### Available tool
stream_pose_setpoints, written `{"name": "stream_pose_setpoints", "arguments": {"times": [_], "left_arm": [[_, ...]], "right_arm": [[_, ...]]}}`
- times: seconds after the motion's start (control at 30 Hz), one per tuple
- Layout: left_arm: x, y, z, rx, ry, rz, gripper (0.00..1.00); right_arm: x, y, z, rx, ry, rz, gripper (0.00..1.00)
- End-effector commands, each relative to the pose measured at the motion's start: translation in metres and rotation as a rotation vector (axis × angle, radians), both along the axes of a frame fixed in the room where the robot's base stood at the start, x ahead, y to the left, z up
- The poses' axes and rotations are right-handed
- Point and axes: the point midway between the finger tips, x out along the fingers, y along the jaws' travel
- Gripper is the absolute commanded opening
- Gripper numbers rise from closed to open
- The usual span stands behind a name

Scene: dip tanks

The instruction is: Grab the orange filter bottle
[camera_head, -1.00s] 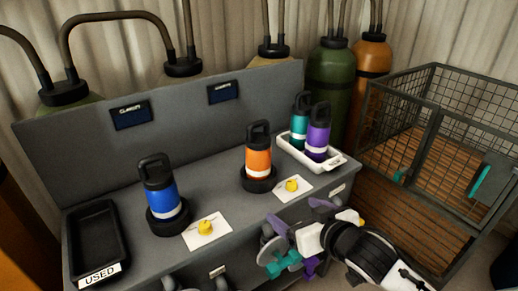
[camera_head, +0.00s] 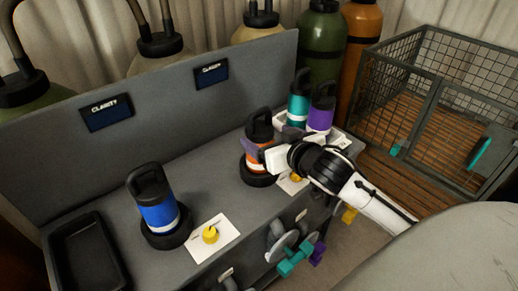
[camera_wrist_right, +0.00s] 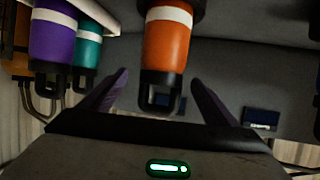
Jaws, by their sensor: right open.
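The orange filter bottle (camera_head: 259,131) has a white band and a black looped lid. It stands upright in a black round base on the grey bench. My right gripper (camera_head: 270,146) is in front of it and partly covers it. In the right wrist view the bottle (camera_wrist_right: 167,47) appears upside down. The open purple fingers of my right gripper (camera_wrist_right: 159,80) lie to either side of its lid in the picture; I see no contact. My left gripper is not in view.
A blue bottle (camera_head: 157,204) stands in a base at the left, beside an empty black tray (camera_head: 113,262). Teal (camera_head: 298,104) and purple (camera_head: 320,116) bottles stand close behind the orange one, at its right. A wire cage (camera_head: 421,106) is at the right.

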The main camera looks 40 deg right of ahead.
Motion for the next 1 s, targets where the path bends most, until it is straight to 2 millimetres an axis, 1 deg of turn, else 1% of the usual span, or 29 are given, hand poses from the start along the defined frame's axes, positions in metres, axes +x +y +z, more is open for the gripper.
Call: {"name": "stream_pose_setpoints", "arguments": {"times": [0.33,0.47,0.67,0.7,0.87,1.0], "left_arm": [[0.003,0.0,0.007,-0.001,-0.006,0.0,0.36],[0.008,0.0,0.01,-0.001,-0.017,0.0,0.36],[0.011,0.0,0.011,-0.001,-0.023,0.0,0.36],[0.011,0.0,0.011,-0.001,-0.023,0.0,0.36],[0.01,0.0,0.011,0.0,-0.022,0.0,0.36],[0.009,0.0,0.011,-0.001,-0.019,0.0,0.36]], "right_arm": [[0.041,-0.005,-0.017,-0.001,-0.001,-0.001,0.82],[0.047,-0.006,-0.021,0.0,0.0,0.0,0.82],[0.047,-0.006,-0.021,0.0,0.0,0.001,0.82],[0.047,-0.006,-0.021,0.0,0.0,0.001,0.75],[0.047,-0.006,-0.021,0.0,0.0,0.0,0.48],[0.047,-0.005,-0.021,0.0,0.0,0.001,0.25]]}}
